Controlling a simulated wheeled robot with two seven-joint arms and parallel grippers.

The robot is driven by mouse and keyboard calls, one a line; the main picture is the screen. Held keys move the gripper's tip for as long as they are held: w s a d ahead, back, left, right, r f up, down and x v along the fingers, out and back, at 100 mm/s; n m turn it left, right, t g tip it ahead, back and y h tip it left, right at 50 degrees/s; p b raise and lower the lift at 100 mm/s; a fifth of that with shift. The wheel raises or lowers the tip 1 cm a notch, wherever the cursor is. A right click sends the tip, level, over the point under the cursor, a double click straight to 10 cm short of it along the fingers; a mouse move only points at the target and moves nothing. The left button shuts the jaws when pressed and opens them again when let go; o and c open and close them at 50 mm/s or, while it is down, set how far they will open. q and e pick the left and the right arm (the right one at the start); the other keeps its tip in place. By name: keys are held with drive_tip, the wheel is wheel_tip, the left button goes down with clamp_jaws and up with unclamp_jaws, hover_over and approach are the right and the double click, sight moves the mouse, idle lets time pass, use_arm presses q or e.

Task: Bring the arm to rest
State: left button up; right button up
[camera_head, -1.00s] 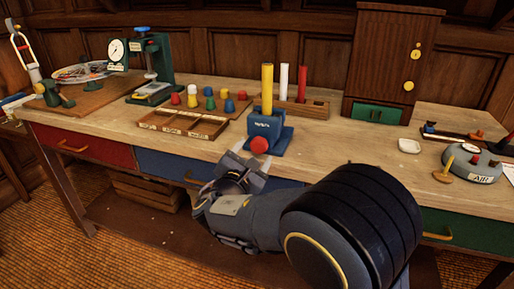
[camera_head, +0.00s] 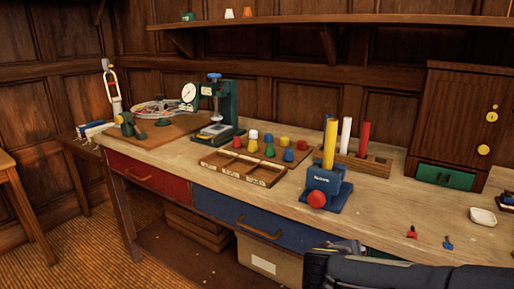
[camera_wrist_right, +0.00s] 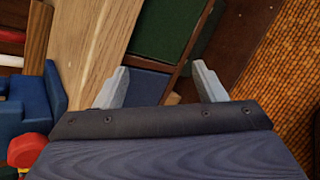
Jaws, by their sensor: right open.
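My right arm enters the head view at the bottom right. Its gripper (camera_head: 340,248) is low at the bench's front edge, right of and below the blue holder (camera_head: 326,187), and partly cut off by the frame. In the right wrist view the gripper (camera_wrist_right: 160,86) has its two grey fingers well apart with nothing between them. Beyond them are the bench edge and drawer fronts. The blue holder, with a yellow rod (camera_head: 329,144) and red knob (camera_head: 317,199), stands apart from the gripper; it also shows at the wrist view's left edge (camera_wrist_right: 56,92). My left gripper is out of view.
The wooden bench (camera_head: 385,215) carries a sectioned tray (camera_head: 243,167), several coloured pegs, a green dial press (camera_head: 222,110) and a rod rack (camera_head: 362,160). A wooden cabinet (camera_head: 452,120) stands at right. A white dish (camera_head: 483,216) and small pegs lie near the right.

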drive_tip(key=s+d+f+m+g+y, duration=0.1)
drive_tip(key=s+f+m+g+y, duration=0.2)
drive_tip(key=s, duration=0.4)
drive_tip(key=s+d+f+m+g+y, duration=0.1)
drive_tip(key=s+f+m+y, duration=0.1)
drive_tip(key=s+m+y, duration=0.35)
drive_tip(key=s+a+r+m+t+y, duration=0.3)
drive_tip(key=s+a+m+y, duration=0.1)
drive_tip(key=s+a+m, duration=0.4)
wheel_tip(320, 180, up, 17)
drive_tip(key=s+p, duration=0.1)
drive_tip(key=p, duration=1.6)
drive_tip(key=shift+d+m, duration=0.35)
drive_tip(key=shift+d, duration=0.1)
